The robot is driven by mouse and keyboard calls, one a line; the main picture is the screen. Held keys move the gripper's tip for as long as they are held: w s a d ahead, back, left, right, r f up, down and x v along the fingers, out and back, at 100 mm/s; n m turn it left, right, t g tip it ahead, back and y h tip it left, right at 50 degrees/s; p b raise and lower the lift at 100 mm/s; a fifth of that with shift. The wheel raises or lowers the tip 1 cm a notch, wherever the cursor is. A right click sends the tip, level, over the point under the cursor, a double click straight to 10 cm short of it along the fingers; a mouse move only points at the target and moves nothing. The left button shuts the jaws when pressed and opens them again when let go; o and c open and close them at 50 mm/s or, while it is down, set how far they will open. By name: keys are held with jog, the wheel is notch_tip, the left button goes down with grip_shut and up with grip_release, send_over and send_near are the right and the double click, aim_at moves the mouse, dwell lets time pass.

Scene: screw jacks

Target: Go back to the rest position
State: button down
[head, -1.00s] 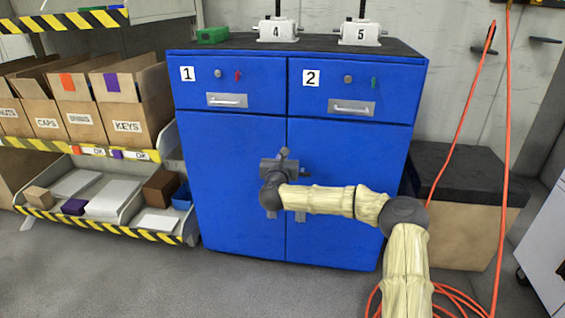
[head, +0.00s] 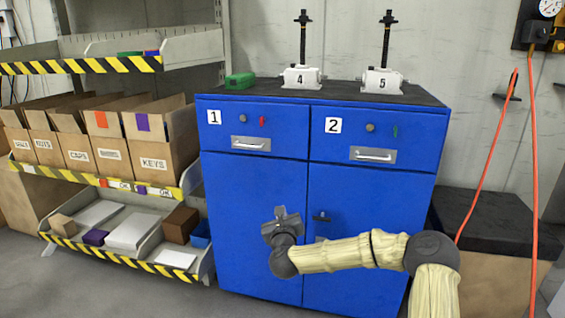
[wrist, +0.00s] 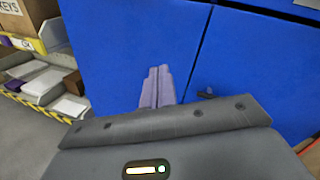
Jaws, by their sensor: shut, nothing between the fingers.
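My gripper (head: 281,214) is in front of the blue cabinet (head: 252,185), before its left door and below drawer 1. In the wrist view my fingers (wrist: 157,88) are together with nothing between them, pointing at the blue doors near the seam. Both doors and both drawers look closed. The small dark door handle (head: 322,217) is to the right of my gripper. Two white screw jacks, number 4 (head: 300,78) and number 5 (head: 382,81), stand upright on the cabinet top with tall black screws.
A rack at left holds cardboard boxes (head: 150,150) and a lower tray (head: 150,262) of small blocks. An orange hose (head: 533,160) hangs at right, by a dark-topped box (head: 490,222).

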jog(key=s+a+f+n+g+y, duration=0.1)
jog(key=s+a+n+g+y, duration=0.1)
jog(key=s+a+n+y, duration=0.5)
jog(key=s+d+f+n+g+h+p, duration=0.15)
jog(key=s+f+n+g, duration=0.4)
jog(key=n, duration=0.85)
jog(key=s+d+r+n+g+h+p, duration=0.1)
jog(key=s+d+n+g+h, duration=0.4)
jog(key=s+d, duration=0.6)
jog(key=s+d+r+n+g+h+p, duration=0.1)
jog(key=s+d+r+n+g, duration=0.15)
jog(key=s+d+n, duration=0.85)
jog(key=s+a+r+m+p, duration=0.1)
jog(key=s+r+m+p, duration=0.1)
jog(key=r+p, duration=1.6)
jog(key=s+a+r+m+p, duration=0.1)
jog(key=a+r+m+p, duration=0.1)
jog(key=r+p, duration=1.7)
jog(key=shift+s+a+m+p, duration=0.2)
jog(key=shift+s+m+p, duration=0.15)
jog(key=shift+m+p, duration=0.25)
jog(key=c, duration=2.1)
grip_release()
jog(key=shift+y, duration=0.25)
